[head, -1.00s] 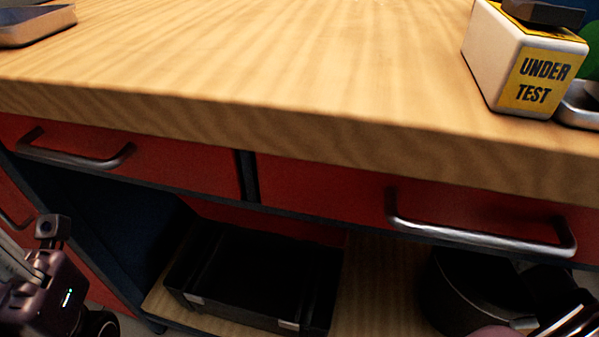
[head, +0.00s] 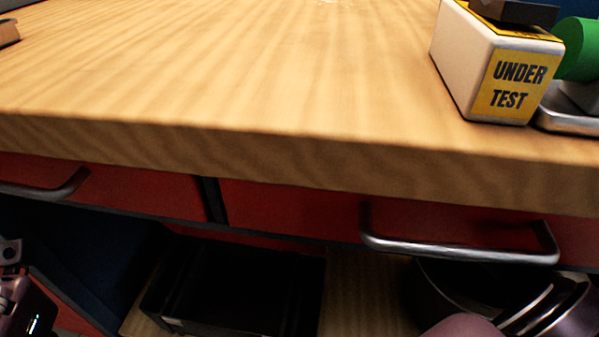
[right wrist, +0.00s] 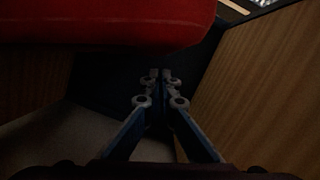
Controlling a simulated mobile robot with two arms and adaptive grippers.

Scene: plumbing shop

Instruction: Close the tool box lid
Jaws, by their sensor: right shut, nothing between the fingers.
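A black open tool box (head: 240,290) sits on the wooden lower shelf under the bench in the head view. Its bright front latches show low in the picture, and its front is partly cut off. A dim red panel (head: 262,239) shows behind it; I cannot tell if it is the raised lid. My left gripper (head: 12,285) is at the left edge, mostly cut off, left of the box. My right gripper (right wrist: 160,75) is shut and empty in the right wrist view, below a rounded red thing (right wrist: 110,22) that I cannot identify for sure.
The wooden bench top (head: 250,80) overhangs the shelf, with red drawers and metal handles (head: 460,250) under its edge. A white "UNDER TEST" box (head: 465,65) stands on top at right. A wooden panel (right wrist: 265,85) rises right of my right gripper.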

